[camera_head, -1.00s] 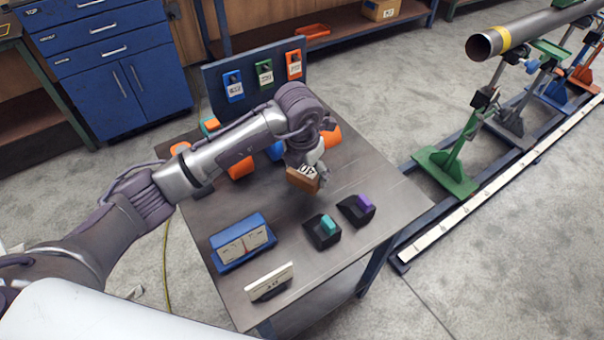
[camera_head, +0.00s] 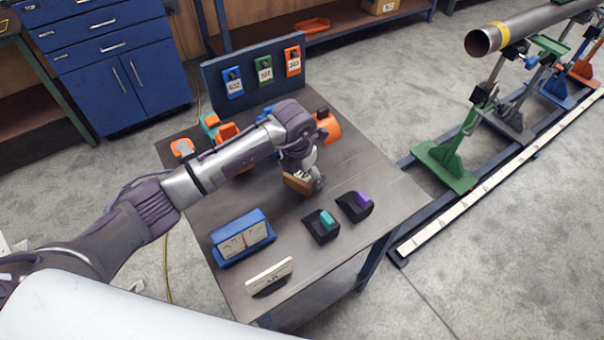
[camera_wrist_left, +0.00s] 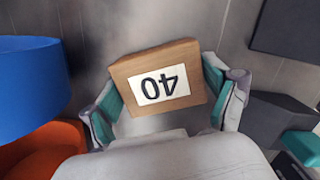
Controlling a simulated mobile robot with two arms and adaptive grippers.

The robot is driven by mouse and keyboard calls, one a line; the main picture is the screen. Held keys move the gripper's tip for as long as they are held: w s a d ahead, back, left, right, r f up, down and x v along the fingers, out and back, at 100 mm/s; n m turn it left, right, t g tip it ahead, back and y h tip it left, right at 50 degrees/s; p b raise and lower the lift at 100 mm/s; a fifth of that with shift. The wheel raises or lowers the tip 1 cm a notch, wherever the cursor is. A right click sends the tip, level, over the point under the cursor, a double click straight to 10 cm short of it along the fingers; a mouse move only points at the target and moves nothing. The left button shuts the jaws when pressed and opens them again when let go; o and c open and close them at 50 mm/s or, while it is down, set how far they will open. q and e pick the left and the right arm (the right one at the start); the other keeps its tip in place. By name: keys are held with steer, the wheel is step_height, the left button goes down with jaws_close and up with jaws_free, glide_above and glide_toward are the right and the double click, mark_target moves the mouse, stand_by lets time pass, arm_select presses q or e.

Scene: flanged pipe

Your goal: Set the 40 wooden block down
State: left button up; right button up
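The wooden block (camera_head: 297,184) is at my left gripper (camera_head: 302,178) in the head view, over the middle of the table and low near its top. I cannot tell whether it touches the table. In the left wrist view the block (camera_wrist_left: 158,85) shows its white label, with 40 upside down. The teal-padded fingers of my left gripper (camera_wrist_left: 160,95) are against its two sides, shut on it. My right gripper is not in view.
The metal table (camera_head: 345,260) carries a teal-topped black holder (camera_head: 323,227), a purple-topped one (camera_head: 355,206), a blue gauge box (camera_head: 242,239) and a white sign (camera_head: 269,276) near the block. Orange parts (camera_head: 330,128) lie behind my arm. Bare tabletop lies around the block.

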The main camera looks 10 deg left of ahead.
mark_target(298, 179)
arm_select(q)
steer(key=shift+o, duration=0.6)
steer(key=shift+r, duration=0.15)
steer(key=shift+r, duration=0.3)
step_height(298, 179, up, 11)
steer(key=s+b, duration=0.1)
steer(key=shift+s+a+r, duration=0.2)
steer(key=shift+s+a, duration=0.15)
steer(key=shift+r, duration=0.1)
